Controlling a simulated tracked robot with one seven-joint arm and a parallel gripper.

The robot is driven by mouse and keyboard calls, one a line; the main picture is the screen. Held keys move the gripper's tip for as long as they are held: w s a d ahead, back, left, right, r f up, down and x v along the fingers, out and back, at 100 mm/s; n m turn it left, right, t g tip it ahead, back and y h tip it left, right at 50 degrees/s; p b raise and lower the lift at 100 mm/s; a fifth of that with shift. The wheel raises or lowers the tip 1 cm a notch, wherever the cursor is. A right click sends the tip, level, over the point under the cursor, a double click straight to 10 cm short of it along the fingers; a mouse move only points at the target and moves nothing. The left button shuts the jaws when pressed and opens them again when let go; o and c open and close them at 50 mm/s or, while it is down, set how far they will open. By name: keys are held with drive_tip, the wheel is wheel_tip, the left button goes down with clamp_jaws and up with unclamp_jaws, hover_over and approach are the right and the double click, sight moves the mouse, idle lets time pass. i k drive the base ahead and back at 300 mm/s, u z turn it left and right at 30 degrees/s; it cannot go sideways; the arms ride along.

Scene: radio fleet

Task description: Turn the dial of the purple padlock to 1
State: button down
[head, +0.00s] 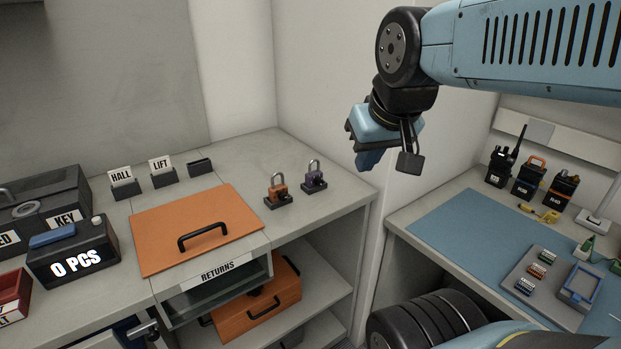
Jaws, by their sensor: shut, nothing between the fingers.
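The purple padlock (314,179) stands upright on a small dark base near the right end of the grey counter. Its metal shackle points up. Its dial is too small to read. An orange padlock (277,190) stands on a similar base just to its left. My gripper (368,160) is up in the air, to the right of the purple padlock in the picture and apart from it. It is shut and empty.
An orange panel with a black handle (199,229) lies on the counter left of the padlocks, above a RETURNS bin (217,275). HALL and LIFT card holders (122,181) stand behind it. At right, a bench holds a blue mat (475,238) and several radios (528,178). A wall stands behind the padlocks.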

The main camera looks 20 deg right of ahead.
sight(318, 181)
drive_tip(key=z, duration=1)
drive_tip(key=k, duration=1.5)
drive_tip(key=u, duration=0.9)
drive_tip(key=i, duration=1)
drive_tip(key=u, duration=0.05)
